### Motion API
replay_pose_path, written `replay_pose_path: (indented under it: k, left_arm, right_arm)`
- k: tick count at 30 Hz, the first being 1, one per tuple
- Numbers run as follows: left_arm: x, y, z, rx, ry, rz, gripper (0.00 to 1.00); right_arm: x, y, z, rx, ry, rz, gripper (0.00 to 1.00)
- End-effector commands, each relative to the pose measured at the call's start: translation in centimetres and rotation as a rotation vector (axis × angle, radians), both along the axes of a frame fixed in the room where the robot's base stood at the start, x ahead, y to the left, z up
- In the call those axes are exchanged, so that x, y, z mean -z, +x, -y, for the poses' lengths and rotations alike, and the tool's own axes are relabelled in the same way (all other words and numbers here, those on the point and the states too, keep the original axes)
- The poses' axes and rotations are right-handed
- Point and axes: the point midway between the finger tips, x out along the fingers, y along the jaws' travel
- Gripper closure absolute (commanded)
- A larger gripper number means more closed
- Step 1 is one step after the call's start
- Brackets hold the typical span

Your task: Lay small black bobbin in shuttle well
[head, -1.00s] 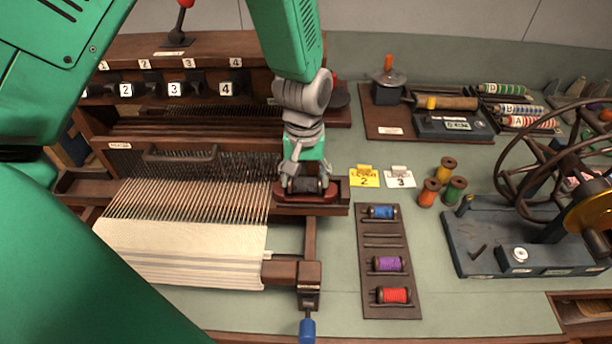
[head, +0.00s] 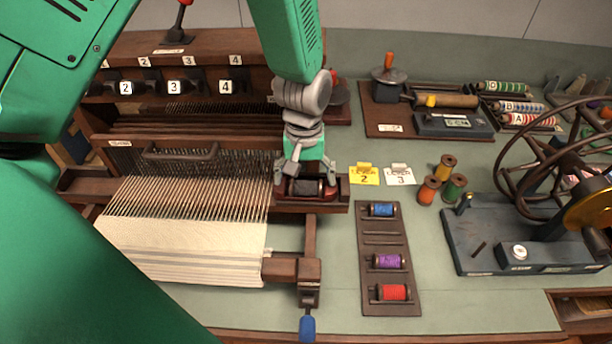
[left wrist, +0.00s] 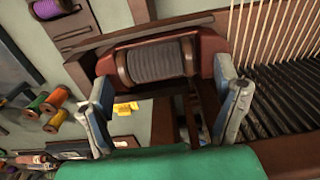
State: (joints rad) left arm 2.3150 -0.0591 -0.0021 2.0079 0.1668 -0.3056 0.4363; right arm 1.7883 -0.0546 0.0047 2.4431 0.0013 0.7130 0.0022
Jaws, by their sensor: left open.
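The small black bobbin (head: 306,187) lies in the dark red shuttle (head: 325,200) at the right side of the loom. In the left wrist view the bobbin (left wrist: 156,61), wound with dark grey thread, lies lengthwise in the well of the red shuttle (left wrist: 207,45). My left gripper (head: 305,182) is just above the shuttle. Its fingers (left wrist: 165,105) are spread, one at each end of the bobbin, and a gap shows between them and the bobbin. My right gripper is not in view.
A rack (head: 378,241) with blue, purple and red bobbins and one empty place stands right of the loom. Yellow and white tags (head: 363,175) lie beside the shuttle. The loom's warp threads (head: 190,190) are to the left. A winder (head: 530,235) stands at the right.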

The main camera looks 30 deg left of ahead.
Motion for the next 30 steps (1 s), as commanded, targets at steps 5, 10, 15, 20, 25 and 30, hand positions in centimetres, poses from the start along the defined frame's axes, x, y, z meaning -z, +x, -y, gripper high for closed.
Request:
replay_pose_path:
  k: [5,10,15,20,25,30]
  left_arm:
    - [-1.8,0.2,0.0,0.000,0.001,0.005,0.17]
    - [-5.4,0.2,-0.1,0.000,0.001,0.006,0.17]
    - [-8.9,0.2,-0.1,0.000,0.002,0.005,0.17]
    - [-11.0,0.2,-0.1,0.000,0.001,0.002,0.17]
    - [-11.8,0.2,-0.1,0.000,0.000,-0.001,0.17]
    - [-11.8,0.1,-0.1,0.000,0.000,-0.001,0.17]
  right_arm:
    - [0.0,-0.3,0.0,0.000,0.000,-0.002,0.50]
    - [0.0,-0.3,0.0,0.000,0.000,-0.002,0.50]
    - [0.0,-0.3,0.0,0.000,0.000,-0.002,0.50]
    - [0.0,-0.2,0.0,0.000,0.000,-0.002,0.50]
    - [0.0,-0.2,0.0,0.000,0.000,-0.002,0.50]
    - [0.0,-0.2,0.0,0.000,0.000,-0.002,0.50]
